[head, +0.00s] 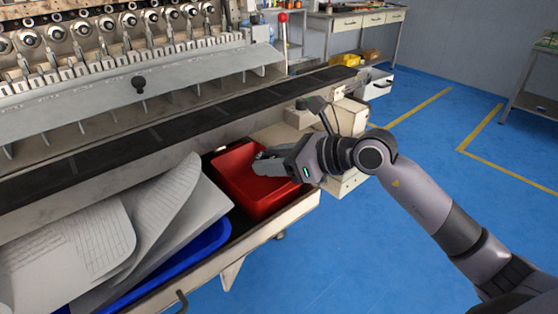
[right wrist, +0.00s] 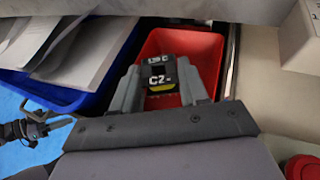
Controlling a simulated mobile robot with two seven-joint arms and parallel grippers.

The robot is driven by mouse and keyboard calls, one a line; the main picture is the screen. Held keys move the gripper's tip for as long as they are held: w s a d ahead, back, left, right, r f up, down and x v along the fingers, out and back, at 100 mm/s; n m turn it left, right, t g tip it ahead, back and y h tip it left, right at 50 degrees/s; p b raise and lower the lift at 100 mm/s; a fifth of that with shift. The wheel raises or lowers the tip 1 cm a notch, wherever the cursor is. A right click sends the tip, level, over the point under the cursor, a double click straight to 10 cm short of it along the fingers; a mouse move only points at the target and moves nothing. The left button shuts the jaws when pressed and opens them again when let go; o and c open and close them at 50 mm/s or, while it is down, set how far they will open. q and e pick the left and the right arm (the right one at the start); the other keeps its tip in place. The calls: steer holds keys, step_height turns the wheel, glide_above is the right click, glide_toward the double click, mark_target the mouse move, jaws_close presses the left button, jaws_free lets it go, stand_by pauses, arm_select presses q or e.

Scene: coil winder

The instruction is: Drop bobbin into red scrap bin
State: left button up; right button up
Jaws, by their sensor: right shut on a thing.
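My right gripper (head: 262,162) is over the red scrap bin (head: 233,168) in the head view, its fingers pointing left. In the right wrist view the gripper (right wrist: 161,88) is shut on a bobbin (right wrist: 160,73), a dark piece marked "C2-" with a yellow patch. The open red bin (right wrist: 193,44) shows behind and below it. The bobbin is hard to make out in the head view. What looks like my left gripper (right wrist: 48,128) shows small at the left of the right wrist view; its jaws are unclear.
A blue bin (head: 205,258) with large paper sheets (head: 75,240) stands left of the red bin. The winding machine (head: 130,85) runs along the back. A pale box (head: 345,117) stands to the right. The blue floor at right is open.

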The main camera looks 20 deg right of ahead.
steer(key=shift+w+a+f, duration=0.1)
steer(key=shift+w+f, duration=0.15)
steer(key=shift+f, duration=0.05)
steer(key=o, duration=1.1)
steer(key=shift+s, duration=0.1)
steer(key=v, duration=0.5)
steer(key=shift+s+d, duration=0.1)
steer(key=shift+d, duration=0.2)
steer(key=shift+b+v, duration=0.3)
steer(key=shift+v, duration=0.45)
steer(key=shift+a+r, duration=0.1)
steer(key=shift+r, duration=0.05)
